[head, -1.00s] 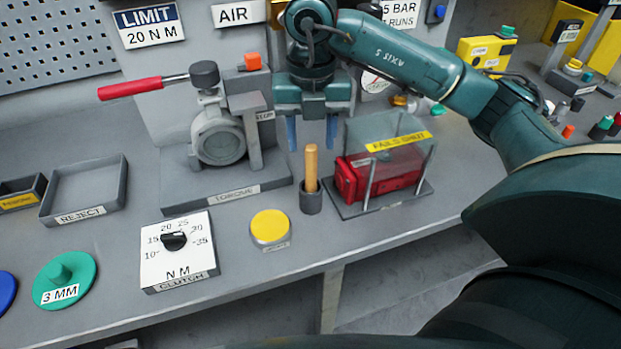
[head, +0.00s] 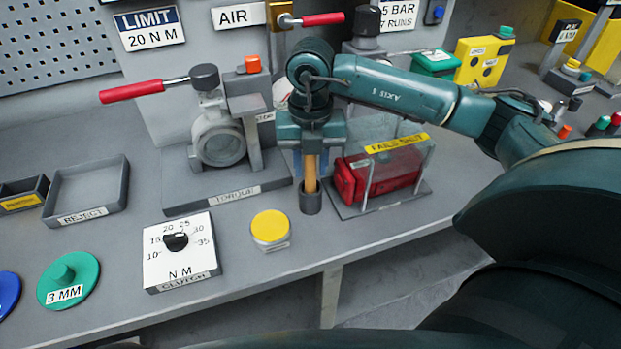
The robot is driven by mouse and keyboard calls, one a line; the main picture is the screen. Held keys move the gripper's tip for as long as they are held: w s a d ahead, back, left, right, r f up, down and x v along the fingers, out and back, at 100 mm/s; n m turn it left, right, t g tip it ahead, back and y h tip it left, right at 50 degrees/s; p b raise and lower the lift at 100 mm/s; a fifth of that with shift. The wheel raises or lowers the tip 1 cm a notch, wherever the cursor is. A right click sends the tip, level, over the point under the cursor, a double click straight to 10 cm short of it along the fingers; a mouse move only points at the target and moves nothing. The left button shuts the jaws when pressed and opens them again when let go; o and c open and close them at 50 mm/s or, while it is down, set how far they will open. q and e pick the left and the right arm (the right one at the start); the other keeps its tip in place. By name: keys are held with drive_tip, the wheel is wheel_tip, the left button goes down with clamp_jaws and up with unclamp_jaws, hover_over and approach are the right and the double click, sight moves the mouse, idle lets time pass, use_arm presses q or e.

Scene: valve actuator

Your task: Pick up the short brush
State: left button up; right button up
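The short brush (head: 311,178) stands upright in a small dark cup (head: 310,201) near the bench's front. Its wooden handle shows; its lower end is hidden in the cup. My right gripper (head: 311,168) points down over it, with its blue fingers on either side of the handle. The gripper body hides the handle's top. The fingers are close to the handle, but I cannot tell whether they touch it. My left gripper is not in view.
A clear guard labelled FAILS SHUT (head: 397,143) over a red block stands close right of the cup. The TORQUE stand (head: 225,192) is close left. A yellow button (head: 270,226) and clutch dial (head: 181,255) sit nearer the front.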

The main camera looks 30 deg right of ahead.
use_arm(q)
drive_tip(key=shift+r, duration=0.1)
use_arm(e)
clamp_jaws()
